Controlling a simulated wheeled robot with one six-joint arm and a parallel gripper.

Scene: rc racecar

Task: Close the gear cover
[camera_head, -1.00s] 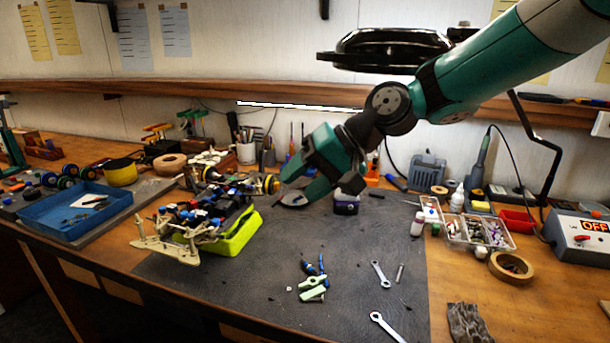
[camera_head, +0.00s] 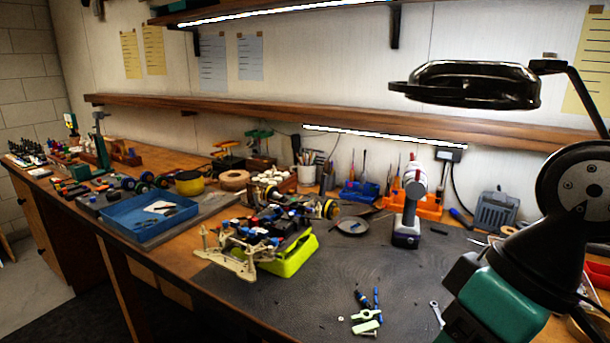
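The RC car chassis (camera_head: 262,238) sits tilted on a yellow-green stand (camera_head: 296,256) on the dark mat. It has cream bumper parts at the front left and a dense middle of blue, red and black parts. The gear cover is too small to tell apart on it. My gripper (camera_head: 462,290) is at the lower right, well apart from the car, a teal and black body seen partly. Its fingertips are not clearly visible, so its opening cannot be told.
A blue tray (camera_head: 152,216) lies left of the car. A cordless screwdriver (camera_head: 410,212) stands behind the mat's middle. Light-green parts (camera_head: 366,321) and a wrench (camera_head: 437,313) lie at the front. A black lamp (camera_head: 470,86) hangs above. The mat's middle is clear.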

